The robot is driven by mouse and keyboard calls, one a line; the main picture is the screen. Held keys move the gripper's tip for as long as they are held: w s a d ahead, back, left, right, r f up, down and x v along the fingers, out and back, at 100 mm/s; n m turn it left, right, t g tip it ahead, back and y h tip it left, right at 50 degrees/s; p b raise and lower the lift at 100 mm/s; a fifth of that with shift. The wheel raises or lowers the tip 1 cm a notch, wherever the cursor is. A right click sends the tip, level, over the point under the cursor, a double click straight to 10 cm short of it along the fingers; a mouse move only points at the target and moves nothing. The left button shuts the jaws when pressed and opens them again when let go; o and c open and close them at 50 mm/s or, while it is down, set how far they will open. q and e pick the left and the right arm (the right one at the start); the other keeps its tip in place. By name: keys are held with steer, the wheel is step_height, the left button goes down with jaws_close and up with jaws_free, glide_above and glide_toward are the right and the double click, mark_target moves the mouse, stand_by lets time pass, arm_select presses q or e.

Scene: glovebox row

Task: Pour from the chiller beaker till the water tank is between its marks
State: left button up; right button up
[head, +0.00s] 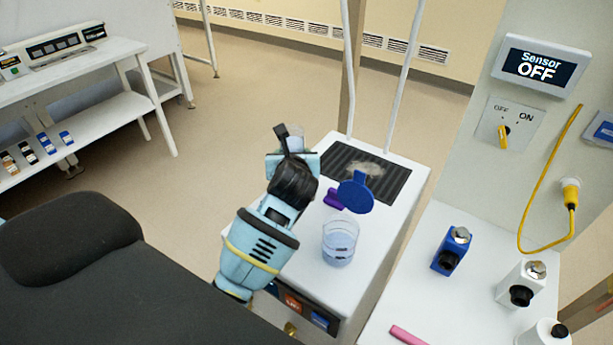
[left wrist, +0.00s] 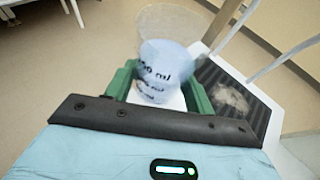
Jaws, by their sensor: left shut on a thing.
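The water tank (head: 340,243) is a clear round vessel set in the top of the white chiller (head: 385,232), with bluish water low inside and reddish marks on its wall. A round blue lid (head: 357,193) stands raised behind it. My left gripper (head: 292,150) is behind and left of the tank, shut on the chiller beaker (head: 296,138). In the left wrist view the clear beaker (left wrist: 163,62) sits between green fingers, with dark "ml" lettering and pale blue liquid; it looks about upright. The head view mostly hides the beaker behind my gripper. My right gripper is not in view.
A purple piece (head: 334,199) lies beside the lid. A dark grille (head: 340,160) covers the chiller's back. A wall display (head: 540,66) reads "Sensor OFF".

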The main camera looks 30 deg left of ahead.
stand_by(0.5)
arm_select(q)
steer(key=s+d+r+m+t+h, duration=0.1)
steer(key=s+d+r+m+h, duration=0.2)
steer(key=s+d+r, duration=0.9)
steer(key=shift+s+d+r+t, duration=0.3)
steer(key=shift+s+r, duration=0.1)
steer(key=shift+r, duration=0.2)
steer(key=shift+d, duration=0.1)
